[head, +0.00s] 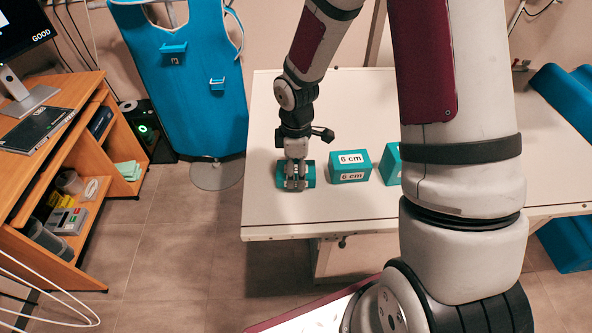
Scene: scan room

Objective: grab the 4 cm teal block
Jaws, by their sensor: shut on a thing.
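My gripper (296,184) points down over the front left part of the white table (271,214). It is shut on a small teal block (309,175). The teal shows on both sides of the fingers, and no size label on it can be read. The block is at or very near the table top; I cannot tell whether it touches. A larger teal block (350,175) marked "6 cm" sits just to the right, apart from the gripper. Another teal block (390,163) stands further right, mostly hidden behind my arm, its label not readable.
A wooden desk (62,95) with shelves, a keyboard and a monitor (25,30) stands at the left. A blue apron (180,80) hangs behind the table's left end. Blue cushions (570,100) lie at the right. The table's front left corner is clear.

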